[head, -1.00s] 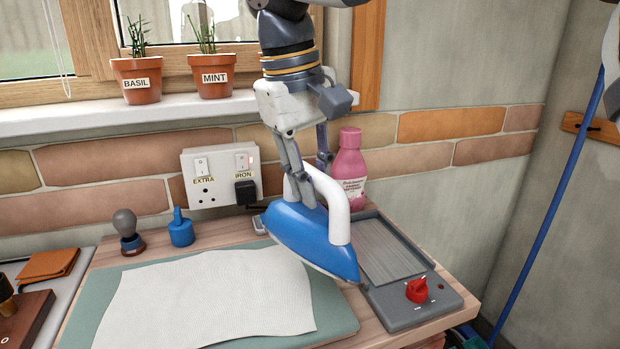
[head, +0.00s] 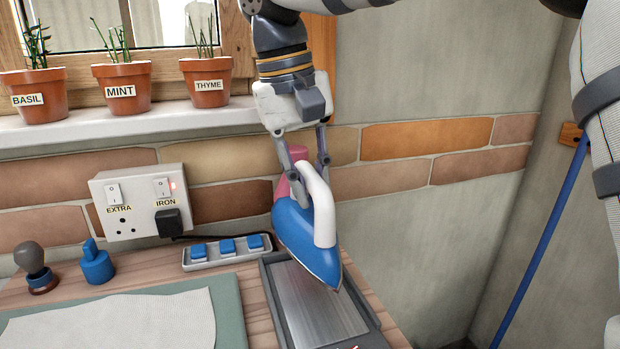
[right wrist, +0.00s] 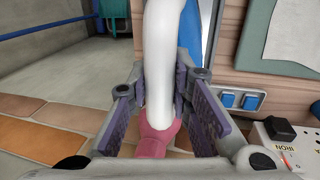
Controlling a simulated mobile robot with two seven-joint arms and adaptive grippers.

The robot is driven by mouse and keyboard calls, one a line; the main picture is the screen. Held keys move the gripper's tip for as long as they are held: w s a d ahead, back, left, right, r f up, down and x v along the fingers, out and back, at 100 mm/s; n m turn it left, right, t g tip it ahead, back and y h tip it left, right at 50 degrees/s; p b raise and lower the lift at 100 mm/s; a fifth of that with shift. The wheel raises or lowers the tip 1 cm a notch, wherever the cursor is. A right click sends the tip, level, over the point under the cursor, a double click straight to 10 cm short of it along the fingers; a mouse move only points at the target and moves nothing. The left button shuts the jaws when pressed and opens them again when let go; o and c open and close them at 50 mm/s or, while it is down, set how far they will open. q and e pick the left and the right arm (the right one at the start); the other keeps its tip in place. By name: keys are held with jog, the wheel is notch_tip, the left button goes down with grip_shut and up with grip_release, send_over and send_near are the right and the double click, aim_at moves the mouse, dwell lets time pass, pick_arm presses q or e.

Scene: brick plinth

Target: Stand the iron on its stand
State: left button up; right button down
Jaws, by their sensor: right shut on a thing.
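The iron (head: 300,240) has a blue body and a white handle. My right gripper (head: 306,158) is shut on the handle, which also shows between the pads of the right gripper (right wrist: 163,92) in the right wrist view. The iron hangs over the back part of the stand (head: 268,298), its nose pointing to the front and right. The stand is a grey tray with a ridged metal plate. I cannot tell whether the iron's sole touches it. The stand's front is cut off by the picture's bottom edge. My left gripper is not in view.
A strip with blue switches (head: 228,249) lies left of the stand. The wall socket (head: 140,205) holds a black plug. The green board (head: 232,305) with white cloth (head: 120,322) is at left.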

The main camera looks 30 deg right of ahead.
aim_at(309, 214)
jog(key=shift+a+f, duration=0.1)
jog(key=shift+f, duration=2.7)
jog(key=shift+f, duration=1.2)
jog(key=c, duration=1.4)
grip_release()
jog(key=shift+o, duration=0.2)
jog(key=shift+f, duration=0.1)
jog(key=r, duration=0.4)
jog(key=a+r, duration=0.1)
jog(key=r, duration=0.3)
jog(key=a+r, duration=0.1)
jog(key=r, duration=0.3)
jog(key=shift+w+a, duration=0.2)
